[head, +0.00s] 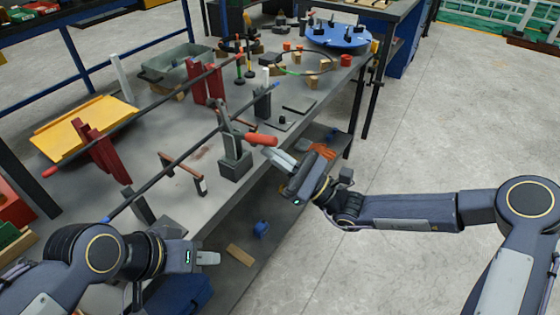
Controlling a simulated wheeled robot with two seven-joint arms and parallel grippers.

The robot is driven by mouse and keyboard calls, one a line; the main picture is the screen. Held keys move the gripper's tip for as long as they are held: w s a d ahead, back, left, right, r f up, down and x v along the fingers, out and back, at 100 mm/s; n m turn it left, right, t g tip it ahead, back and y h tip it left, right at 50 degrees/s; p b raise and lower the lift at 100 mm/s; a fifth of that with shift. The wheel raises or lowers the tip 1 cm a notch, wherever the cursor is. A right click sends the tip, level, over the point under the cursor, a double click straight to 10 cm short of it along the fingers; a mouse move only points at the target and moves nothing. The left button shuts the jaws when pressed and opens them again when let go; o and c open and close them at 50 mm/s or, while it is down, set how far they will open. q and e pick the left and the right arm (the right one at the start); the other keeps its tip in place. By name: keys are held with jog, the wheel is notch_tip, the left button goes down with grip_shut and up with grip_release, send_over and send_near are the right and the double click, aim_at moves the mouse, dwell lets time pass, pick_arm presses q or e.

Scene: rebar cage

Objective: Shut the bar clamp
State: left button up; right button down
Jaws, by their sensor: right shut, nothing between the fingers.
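The bar clamp (234,163) is a dark grey block at the table's front edge, with an upright grey lever arm and an orange-red handle (261,139) that sticks out to the right. A long dark bar (188,154) runs diagonally past it. My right gripper (272,156) is just below and right of the handle, its light fingers shut with nothing between them. Whether they touch the handle I cannot tell. My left gripper (208,258) is low, in front of the table edge and away from the clamp. Its fingers are seen edge-on, so their opening is unclear.
Red supports (100,150) and a second dark bar (150,107) stand behind. A yellow tray (84,127), a grey bin (178,62) and a blue turntable (338,36) are farther back. A lower shelf (255,215) lies beneath. The floor (450,130) at right is clear.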

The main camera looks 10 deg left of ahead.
dwell(0.3)
jog(key=r+h+p, duration=0.2)
jog(key=r+p, duration=0.1)
jog(key=p, duration=0.3)
jog(key=r+h+p, duration=0.2)
jog(key=r+p, duration=0.1)
jog(key=p, duration=0.4)
jog(key=shift+a+r+m+g+h, duration=0.1)
jog(key=shift+a+m+g+h, duration=0.1)
jog(key=shift+m+g+h, duration=0.15)
jog(key=r+h+p, duration=0.1)
jog(key=p, duration=0.1)
jog(key=a+r+h+p, duration=0.1)
jog(key=h+p, duration=0.1)
jog(key=p, duration=0.1)
jog(key=a+r+g+h+p, duration=0.1)
jog(key=p, duration=0.2)
jog(key=shift+w+r+m+h, duration=0.1)
jog(key=shift+w+m+h, duration=0.15)
jog(key=shift+w, duration=0.15)
jog(key=shift+w+a, duration=0.1)
jog(key=shift+a, duration=0.15)
jog(key=shift+w+a+r+p, duration=0.1)
jog(key=shift+a+r+p, duration=0.15)
jog(key=shift+p, duration=0.1)
jog(key=a+r, duration=0.1)
jog(key=w+a, duration=0.1)
jog(key=a, duration=0.1)
jog(key=shift+r, duration=0.4)
